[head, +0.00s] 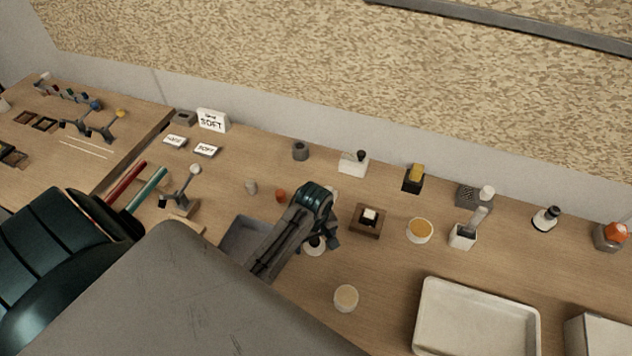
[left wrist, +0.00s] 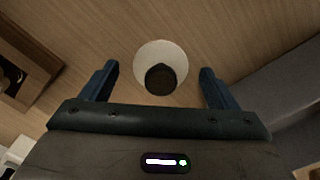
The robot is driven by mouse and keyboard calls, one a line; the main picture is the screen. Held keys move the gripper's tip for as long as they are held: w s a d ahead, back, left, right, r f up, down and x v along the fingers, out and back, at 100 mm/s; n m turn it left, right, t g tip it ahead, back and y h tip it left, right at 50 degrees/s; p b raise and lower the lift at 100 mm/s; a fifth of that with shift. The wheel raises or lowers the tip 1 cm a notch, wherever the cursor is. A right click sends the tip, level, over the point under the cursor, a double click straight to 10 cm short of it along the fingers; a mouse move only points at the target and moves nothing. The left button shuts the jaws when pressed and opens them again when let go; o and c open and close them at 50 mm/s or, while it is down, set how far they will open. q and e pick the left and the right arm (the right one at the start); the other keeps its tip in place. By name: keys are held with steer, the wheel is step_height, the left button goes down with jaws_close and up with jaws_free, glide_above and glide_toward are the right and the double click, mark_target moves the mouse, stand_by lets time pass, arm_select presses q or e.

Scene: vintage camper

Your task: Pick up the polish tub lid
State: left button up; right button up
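The polish tub lid looks to be the white round disc with a dark knob (head: 314,246); in the head view my left gripper partly covers it. In the left wrist view the lid (left wrist: 161,56) lies flat on the wood, with its knob between the lines of the two fingers. My left gripper (head: 325,236) is above it, open and empty; its fingers (left wrist: 158,82) stand apart on either side of the knob and do not touch it. An open white tub with amber contents (head: 419,230) stands to the right. My right gripper is not in view.
A grey tray (head: 240,236) lies left of the lid, and a brown wooden holder (head: 366,221) is to its right. A cream round piece (head: 346,297) lies nearer the front. A large white tray (head: 430,315) is at front right. Several small items line the back.

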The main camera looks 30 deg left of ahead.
arm_select(q)
steer(key=shift+s+d+r, duration=0.15)
steer(key=shift+s, duration=0.1)
steer(key=c, duration=1.1)
steer(key=shift+w, duration=0.15)
steer(key=c, duration=0.5)
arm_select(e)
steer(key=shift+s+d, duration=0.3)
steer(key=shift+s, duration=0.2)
